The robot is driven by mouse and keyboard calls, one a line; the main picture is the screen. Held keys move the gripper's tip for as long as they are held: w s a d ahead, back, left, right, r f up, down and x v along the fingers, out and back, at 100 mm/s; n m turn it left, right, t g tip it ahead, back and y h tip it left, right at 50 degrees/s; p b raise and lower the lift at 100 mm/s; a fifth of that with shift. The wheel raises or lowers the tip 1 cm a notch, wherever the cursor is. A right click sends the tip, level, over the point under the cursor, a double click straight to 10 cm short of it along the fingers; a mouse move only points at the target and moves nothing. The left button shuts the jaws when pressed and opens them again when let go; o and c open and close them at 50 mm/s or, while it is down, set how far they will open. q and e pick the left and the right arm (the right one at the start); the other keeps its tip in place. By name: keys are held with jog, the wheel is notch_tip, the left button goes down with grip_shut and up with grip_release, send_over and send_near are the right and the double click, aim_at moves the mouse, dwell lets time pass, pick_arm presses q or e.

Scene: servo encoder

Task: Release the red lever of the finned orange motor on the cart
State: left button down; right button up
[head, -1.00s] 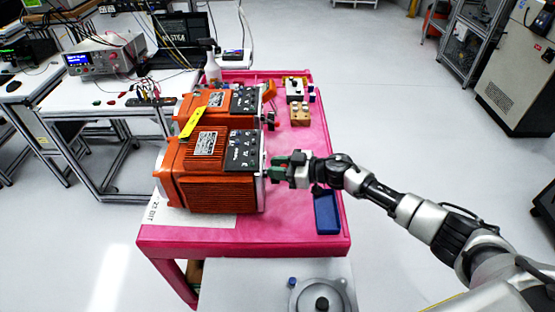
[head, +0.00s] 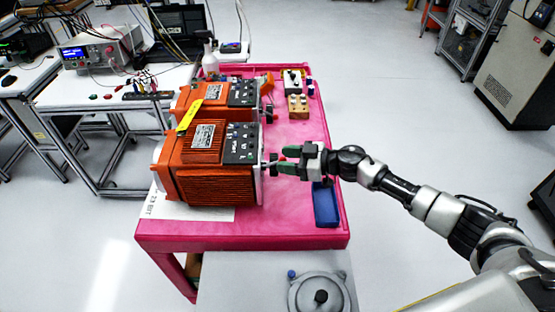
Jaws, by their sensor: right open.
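Two finned orange motors lie side by side on the pink cart (head: 290,238). The near motor (head: 212,180) has a dark label panel on top and its shaft end faces right. The far motor (head: 203,98) lies behind it. My right gripper (head: 275,161) is open at the right end of the near motor, with its green fingertips close to the shaft end. A small bit of red shows by the fingers, probably the red lever (head: 283,157); it is mostly hidden. I cannot tell whether the fingers touch it. My left gripper is not in view.
A blue tray (head: 326,205) lies on the cart below my right gripper. A yellow strip (head: 189,116) lies across the motors. Small connector blocks (head: 297,104) stand at the cart's back right. The cart's right middle is mostly clear.

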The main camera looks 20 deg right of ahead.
jog(key=b+v, duration=0.1)
jog(key=v, duration=0.6)
jog(key=shift+d+b, duration=0.3)
jog(key=shift+s, duration=0.1)
